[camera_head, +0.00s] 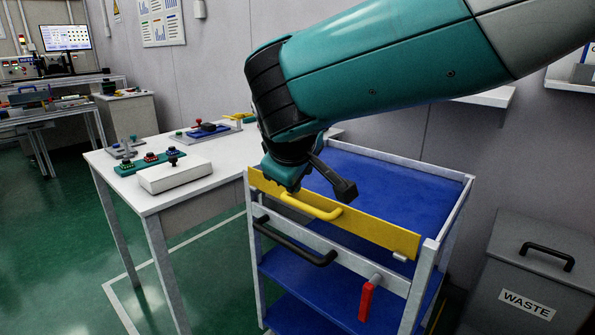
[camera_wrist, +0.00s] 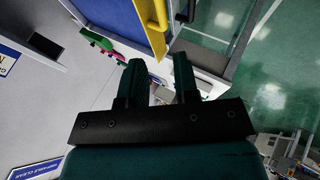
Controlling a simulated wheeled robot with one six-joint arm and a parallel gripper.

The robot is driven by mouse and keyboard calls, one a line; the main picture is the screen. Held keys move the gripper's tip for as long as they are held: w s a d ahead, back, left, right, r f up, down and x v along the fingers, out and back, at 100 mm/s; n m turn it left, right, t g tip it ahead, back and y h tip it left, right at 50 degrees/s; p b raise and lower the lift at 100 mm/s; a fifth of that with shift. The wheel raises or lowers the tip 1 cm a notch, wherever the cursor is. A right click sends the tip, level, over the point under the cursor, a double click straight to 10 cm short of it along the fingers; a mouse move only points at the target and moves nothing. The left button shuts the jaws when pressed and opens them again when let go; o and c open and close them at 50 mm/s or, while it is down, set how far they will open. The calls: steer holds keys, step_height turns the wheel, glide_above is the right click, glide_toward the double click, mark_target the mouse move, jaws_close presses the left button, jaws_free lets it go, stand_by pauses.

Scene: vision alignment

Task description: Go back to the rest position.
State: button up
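My gripper (camera_head: 318,185) hangs at the end of my teal arm, over the front of a blue-and-grey cart (camera_head: 440,250). In the wrist view my gripper (camera_wrist: 158,62) has its two fingers apart, with nothing held between them. The cart's yellow front panel (camera_head: 385,232) carries a yellow handle (camera_head: 312,208) close to my gripper in the head view. In the wrist view the yellow handle (camera_wrist: 151,22) lies beyond the fingertips, and I see no grip on it. My wrist hides part of the panel.
A white table (camera_head: 185,195) with a white box (camera_head: 175,175) and several small fixtures stands left of the cart. A grey waste bin (camera_head: 530,270) stands at the right. A black handle (camera_head: 295,242) and a red handle (camera_head: 367,300) are lower on the cart. Green floor is open at left.

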steer(key=s+d+m+g+y, duration=0.15)
steer(key=s+d, duration=0.25)
steer(key=d, duration=0.5)
steer(key=s+d+f+m+g+y, duration=0.1)
steer(key=s+d+f+m+g, duration=0.2)
steer(key=s, duration=0.7)
steer(key=s+d+f+g+y, duration=0.1)
steer(key=s+d+g+y, duration=0.15)
steer(key=s+d, duration=0.6)
steer(key=s+a+r+p, duration=0.1)
steer(key=s+r+p, duration=0.1)
steer(key=r+p, duration=0.4)
steer(key=s+a+r+p, duration=0.1)
steer(key=s+r+p, duration=0.1)
steer(key=r+p, duration=0.5)
steer(key=shift+s+a+r+g+h, duration=0.25)
steer(key=shift+a+g+h, duration=0.05)
steer(key=shift+a+g, duration=0.1)
